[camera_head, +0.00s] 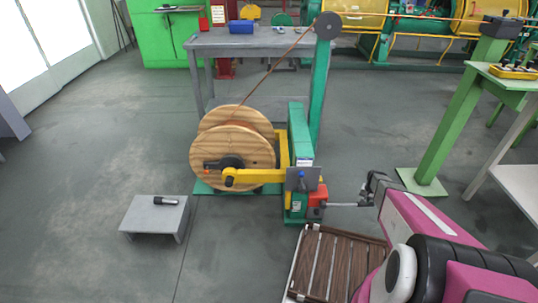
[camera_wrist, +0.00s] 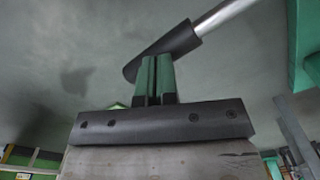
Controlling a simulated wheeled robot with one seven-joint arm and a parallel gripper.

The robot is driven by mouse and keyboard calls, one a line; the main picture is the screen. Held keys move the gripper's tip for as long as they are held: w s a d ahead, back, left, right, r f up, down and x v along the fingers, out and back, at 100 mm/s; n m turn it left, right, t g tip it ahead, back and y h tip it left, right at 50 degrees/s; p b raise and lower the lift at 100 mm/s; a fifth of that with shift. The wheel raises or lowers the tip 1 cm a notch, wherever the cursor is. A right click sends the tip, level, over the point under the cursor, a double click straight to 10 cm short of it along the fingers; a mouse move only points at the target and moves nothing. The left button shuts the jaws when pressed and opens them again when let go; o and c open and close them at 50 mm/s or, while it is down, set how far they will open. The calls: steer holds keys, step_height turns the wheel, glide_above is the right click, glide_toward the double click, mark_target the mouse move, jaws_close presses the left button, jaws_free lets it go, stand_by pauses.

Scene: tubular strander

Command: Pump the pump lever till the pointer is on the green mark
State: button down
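The pump (camera_head: 317,198), with a red block on a green body, stands at the foot of the green post. Its lever (camera_head: 345,205) is a bright rod reaching right, about level, towards my gripper (camera_head: 372,190). In the wrist view the lever's black grip (camera_wrist: 185,40) crosses at the tips of my gripper (camera_wrist: 155,62). The green fingers are close together, with no grip visible between them; I cannot tell whether they touch it. A dark plate (camera_head: 303,179) stands above the pump. No pointer or green mark can be made out.
A wooden reel (camera_head: 232,150) in a yellow arm stands left of the pump. A slatted wooden platform (camera_head: 335,262) lies in front. A low grey stool (camera_head: 150,218) with a dark tool is at left. A green post (camera_head: 445,130) stands at right.

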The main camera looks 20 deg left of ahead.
step_height(320, 180, up, 14)
steer(key=a, duration=0.2)
steer(key=shift+s+a+r, duration=0.2)
steer(key=shift+s+a, duration=0.15)
steer(key=shift+s, duration=0.05)
stand_by(0.5)
steer(key=shift+w+d+f, duration=0.15)
steer(key=shift+d+f, duration=0.35)
steer(key=shift+f, duration=2.1)
steer(key=shift+w+d+f, duration=0.15)
steer(key=shift+d+f, duration=0.35)
steer(key=shift+f, duration=2.1)
steer(key=shift+w+d+f, duration=0.15)
steer(key=shift+d+f, duration=0.35)
steer(key=shift+f, duration=2.1)
steer(key=a+r, duration=0.3)
steer(key=r, duration=1.2)
steer(key=shift+s+r, duration=0.3)
steer(key=shift+s, duration=0.15)
